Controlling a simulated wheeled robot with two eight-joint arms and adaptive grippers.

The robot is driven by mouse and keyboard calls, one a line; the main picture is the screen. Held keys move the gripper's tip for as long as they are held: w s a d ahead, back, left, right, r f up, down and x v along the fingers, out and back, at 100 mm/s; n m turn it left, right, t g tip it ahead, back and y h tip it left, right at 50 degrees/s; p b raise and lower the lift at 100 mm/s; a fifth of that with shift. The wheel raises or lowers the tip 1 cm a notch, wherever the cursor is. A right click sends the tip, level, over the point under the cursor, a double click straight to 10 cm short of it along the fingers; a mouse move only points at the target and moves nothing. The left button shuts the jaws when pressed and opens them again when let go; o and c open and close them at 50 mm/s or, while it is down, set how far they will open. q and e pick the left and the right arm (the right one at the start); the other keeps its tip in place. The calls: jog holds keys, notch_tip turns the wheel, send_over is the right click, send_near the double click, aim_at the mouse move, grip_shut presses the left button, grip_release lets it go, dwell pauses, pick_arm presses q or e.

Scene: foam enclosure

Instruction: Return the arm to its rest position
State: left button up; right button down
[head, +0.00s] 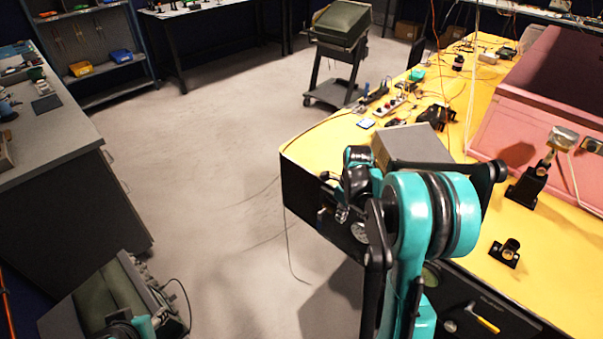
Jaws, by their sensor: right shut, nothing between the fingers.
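My right arm, teal and black, rises from the bottom of the head view in front of the yellow table (330,140). Its right gripper (343,212) is beside the table's near left corner, partly covered by my own arm links. The gripper is shut and empty. At the bottom left edge, a small teal and black part of my left arm shows; its gripper is not visible.
A pink foam enclosure (540,125) stands on the table at right, near a black stand (530,185) and a small black mount (505,252). A grey cabinet (60,150) is at left. A wheeled cart (335,92) stands behind. The grey floor between is clear.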

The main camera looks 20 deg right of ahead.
jog(key=s+a+r+n+t, duration=0.2)
jog(key=s+a+r+n, duration=0.2)
jog(key=n, duration=0.6)
jog(key=s+a+r+n+t, duration=0.2)
jog(key=s+a+r+n, duration=0.1)
jog(key=s+a+n, duration=0.4)
jog(key=s+a+r+n+t, duration=0.2)
jog(key=s+a+r+n, duration=0.2)
jog(key=a+n, duration=0.4)
jog(key=s+n, duration=0.1)
jog(key=n, duration=0.5)
jog(key=shift+s+a+r, duration=0.25)
jog(key=shift+s+r, duration=0.05)
jog(key=shift+s, duration=0.1)
